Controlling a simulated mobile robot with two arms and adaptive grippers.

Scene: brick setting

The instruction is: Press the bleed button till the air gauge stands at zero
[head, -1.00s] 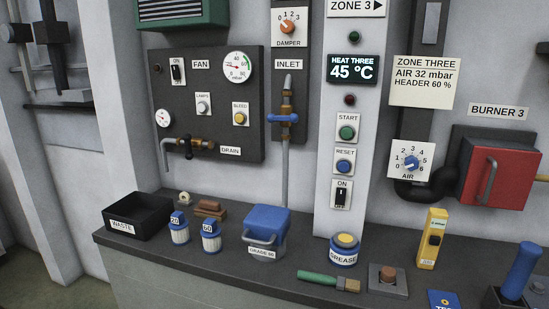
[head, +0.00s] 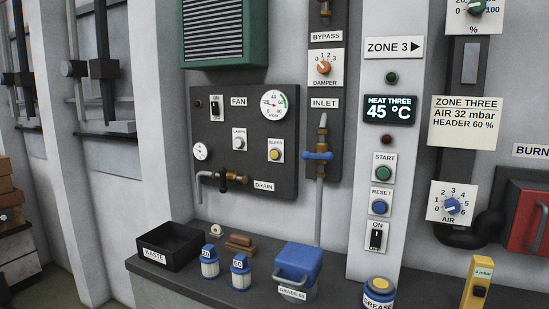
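The bleed button (head: 275,155) is a small yellow round button on a white plate labelled BLEED, on the dark fan panel (head: 226,184). A larger round gauge (head: 274,103), marked in mbar, sits above it at the panel's upper right. Its needle is too small to read for certain. A smaller gauge (head: 200,152) sits at the panel's lower left, its needle also unreadable. A sign (head: 467,122) reads ZONE THREE, AIR 32 mbar, HEADER 60 %. Neither of my grippers shows in the head view.
Below the panel, a dark counter holds a black WASTE bin (head: 171,246), two blue-lidded jars (head: 240,272), a blue-lidded GRADE 60 box (head: 297,268) and a GREASE tub (head: 379,293). The space before the bleed button looks clear.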

